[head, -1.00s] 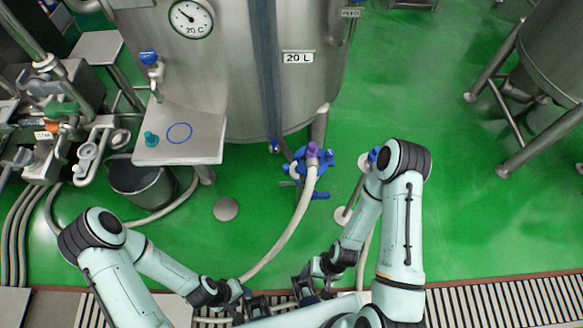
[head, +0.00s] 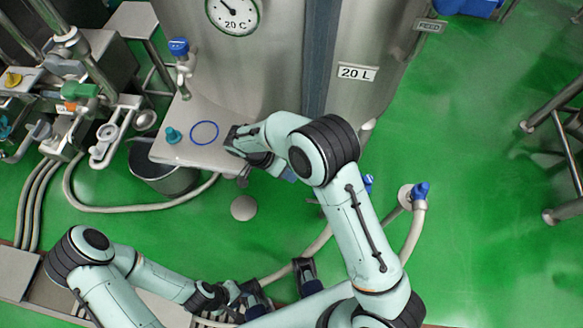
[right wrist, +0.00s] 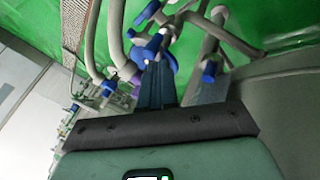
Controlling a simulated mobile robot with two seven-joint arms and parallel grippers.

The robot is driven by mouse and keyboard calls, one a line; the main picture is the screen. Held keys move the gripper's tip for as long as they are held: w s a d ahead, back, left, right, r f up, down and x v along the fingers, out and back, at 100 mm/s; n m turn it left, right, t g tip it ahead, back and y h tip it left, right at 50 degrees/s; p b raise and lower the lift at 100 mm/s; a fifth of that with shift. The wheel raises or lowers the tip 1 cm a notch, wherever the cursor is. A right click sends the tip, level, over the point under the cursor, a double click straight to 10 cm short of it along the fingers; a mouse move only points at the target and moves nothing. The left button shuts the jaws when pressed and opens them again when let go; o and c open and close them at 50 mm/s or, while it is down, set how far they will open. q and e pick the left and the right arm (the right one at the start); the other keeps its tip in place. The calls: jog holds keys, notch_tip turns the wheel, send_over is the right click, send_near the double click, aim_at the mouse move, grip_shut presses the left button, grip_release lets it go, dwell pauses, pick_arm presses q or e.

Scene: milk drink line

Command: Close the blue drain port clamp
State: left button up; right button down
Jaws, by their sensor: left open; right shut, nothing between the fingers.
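The blue drain port clamp is mostly behind my right arm in the head view; a blue part of the drain fitting (head: 367,183) shows past its edge. In the right wrist view, blue drain fittings (right wrist: 152,42) stand just beyond my fingertips, with a purple part beside the fingers. I cannot tell which piece is the clamp or how it stands. My right gripper (right wrist: 155,85) is shut and empty, pointing at these fittings; contact is unclear. My left gripper (head: 280,288) is open and empty, low in the head view, over the hose and floor grate.
The steel tank (head: 290,60) stands behind the drain. A steel shelf (head: 185,150) is at its left, with a bucket (head: 160,180) below. A hose with a blue-handled valve (head: 420,190) is right of my arm.

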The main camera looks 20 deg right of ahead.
pick_arm(q)
jog(key=shift+f, duration=0.15)
pick_arm(e)
jog(key=d+x, duration=0.1)
jog(key=x, duration=0.7)
jog(key=shift+w+d+r+m+h, duration=0.2)
jog(key=shift+w+r+m+h, duration=0.1)
jog(key=shift+w+m+h, duration=0.1)
